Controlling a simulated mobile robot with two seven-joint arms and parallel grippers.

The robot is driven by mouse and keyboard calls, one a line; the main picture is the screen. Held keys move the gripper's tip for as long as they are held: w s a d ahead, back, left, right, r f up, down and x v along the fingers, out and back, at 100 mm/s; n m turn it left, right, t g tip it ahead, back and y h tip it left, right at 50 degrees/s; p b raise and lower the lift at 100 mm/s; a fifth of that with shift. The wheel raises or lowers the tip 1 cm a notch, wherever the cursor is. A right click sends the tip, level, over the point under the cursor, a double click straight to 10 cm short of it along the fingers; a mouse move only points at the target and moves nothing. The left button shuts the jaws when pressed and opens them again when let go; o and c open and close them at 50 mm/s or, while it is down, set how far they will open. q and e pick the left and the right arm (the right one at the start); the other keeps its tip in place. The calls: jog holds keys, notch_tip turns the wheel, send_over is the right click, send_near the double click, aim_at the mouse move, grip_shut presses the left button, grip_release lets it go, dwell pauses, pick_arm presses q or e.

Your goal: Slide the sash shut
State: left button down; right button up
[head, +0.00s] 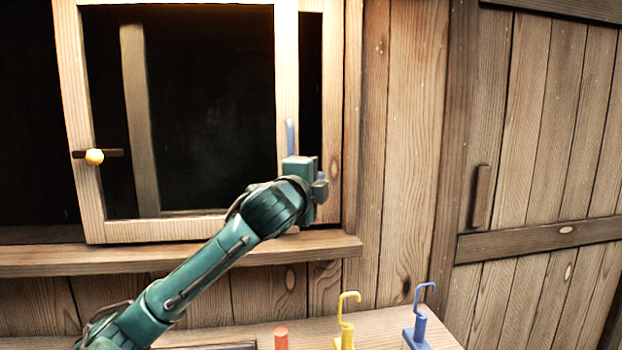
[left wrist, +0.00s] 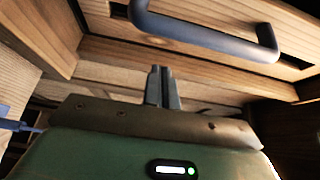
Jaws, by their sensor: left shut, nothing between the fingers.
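The sash (head: 287,60) is a pale wooden frame around dark glass, standing in the window opening in the head view. A dark gap shows on each side of it. A blue-grey bar handle (head: 290,135) is on its right stile, its lower part hidden by my gripper. The handle shows whole in the left wrist view (left wrist: 205,38). My left gripper (head: 318,188) is at the sash's right side by the handle. Its fingers (left wrist: 163,88) are shut and empty, pointing at the wood beside the handle; I cannot tell whether they touch it. My right gripper is not in view.
A round yellow knob on a dark bar (head: 95,156) sits at the sash's left stile. A wooden sill (head: 180,256) runs below. A bench (head: 380,328) holds a yellow hook (head: 347,325), a blue hook (head: 420,320) and an orange peg (head: 281,340). A plank door stands right.

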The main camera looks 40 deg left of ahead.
pick_arm(q)
jog(key=shift+s+a, duration=1.15)
jog(key=shift+a, duration=0.1)
